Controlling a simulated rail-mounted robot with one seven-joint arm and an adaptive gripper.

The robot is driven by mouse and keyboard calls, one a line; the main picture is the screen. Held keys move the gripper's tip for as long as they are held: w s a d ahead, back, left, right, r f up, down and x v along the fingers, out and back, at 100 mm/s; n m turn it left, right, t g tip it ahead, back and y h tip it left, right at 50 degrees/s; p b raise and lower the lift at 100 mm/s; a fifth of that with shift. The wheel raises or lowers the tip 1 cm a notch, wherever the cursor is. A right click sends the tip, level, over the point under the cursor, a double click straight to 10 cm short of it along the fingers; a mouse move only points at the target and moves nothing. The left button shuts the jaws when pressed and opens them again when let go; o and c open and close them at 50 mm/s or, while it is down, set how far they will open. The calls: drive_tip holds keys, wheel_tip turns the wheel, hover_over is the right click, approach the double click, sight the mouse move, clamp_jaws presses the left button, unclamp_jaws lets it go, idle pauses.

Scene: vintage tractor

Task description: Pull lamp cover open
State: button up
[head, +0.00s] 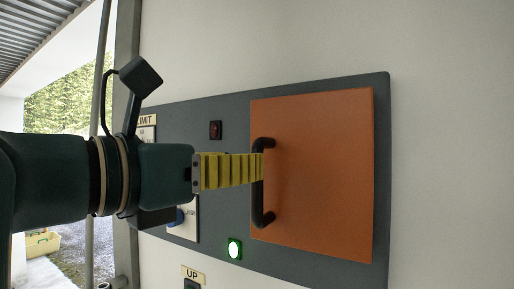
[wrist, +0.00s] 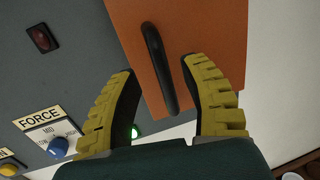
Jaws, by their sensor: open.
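The lamp cover (head: 320,180) is an orange square panel on a dark grey control board, and it looks closed and flat. Its black bar handle (head: 258,190) stands upright along the panel's left edge in the head view. My gripper (head: 258,168) is at the handle with its yellow ridged fingers. In the wrist view, the fingers of my gripper (wrist: 158,75) are open, and the black handle (wrist: 160,68) runs between them. The orange cover (wrist: 205,40) lies behind the fingertips. I cannot tell whether a finger touches the handle. No lamp shows behind the cover.
The grey board (head: 383,180) is fixed to a pale wall. A lit green light (head: 234,249), a dark red indicator (head: 215,130) and an UP label (head: 193,274) are nearby. The wrist view shows a FORCE dial (wrist: 57,146) with a blue knob. Wall right of the board is bare.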

sight(303, 173)
drive_tip(key=p+x, duration=0.1)
drive_tip(key=x, duration=0.3)
drive_tip(key=shift+w+d, duration=0.25)
drive_tip(key=shift+w, duration=0.05)
clamp_jaws()
